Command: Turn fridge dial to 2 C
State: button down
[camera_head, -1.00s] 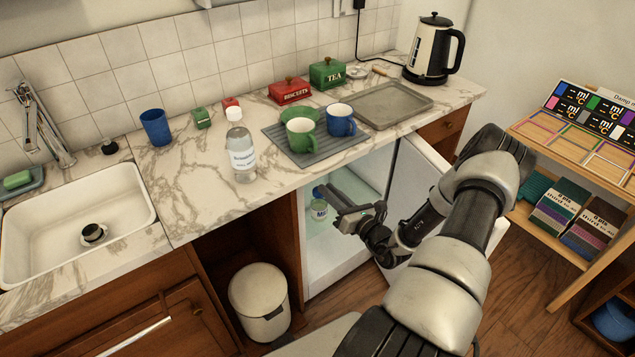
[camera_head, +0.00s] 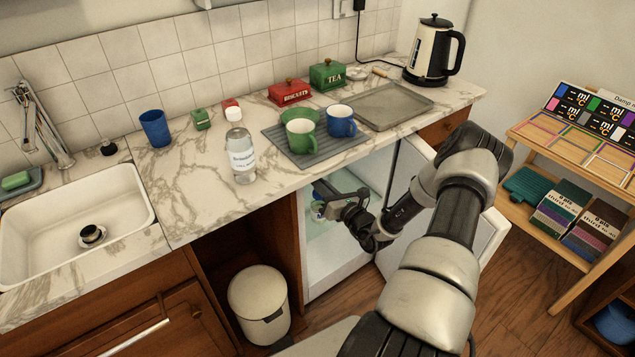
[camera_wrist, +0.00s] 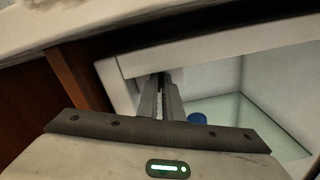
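The small white fridge (camera_head: 322,268) stands under the counter with its door (camera_head: 488,238) swung open to the right. My gripper (camera_head: 326,190) reaches into the upper part of the opening, near the left inner side. In the wrist view its two dark fingers (camera_wrist: 163,97) lie close together, pointing at the fridge's upper front frame (camera_wrist: 215,42). I see nothing held between them. I cannot make out the dial in either view. A jar (camera_head: 318,214) stands inside, partly hidden by my gripper; a blue lid (camera_wrist: 197,118) shows in the wrist view.
The marble counter (camera_head: 205,200) overhangs the fridge. A bottle (camera_head: 241,158) and a drying mat (camera_head: 300,157) with mugs are on it. A wooden panel (camera_wrist: 75,78) borders the fridge's left. A bin (camera_head: 258,300) stands lower left; a shelf (camera_head: 580,150) is at right.

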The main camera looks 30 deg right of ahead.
jog(key=n, duration=0.4)
jog(key=shift+a+n+p, duration=0.1)
jog(key=shift+n+p, duration=0.2)
jog(key=c, duration=2.2)
grip_release()
jog(key=shift+s, duration=0.1)
jog(key=s+d+p, duration=0.1)
jog(key=s+d, duration=0.1)
jog(key=s, duration=1.5)
jog(key=shift+d+p, duration=0.35)
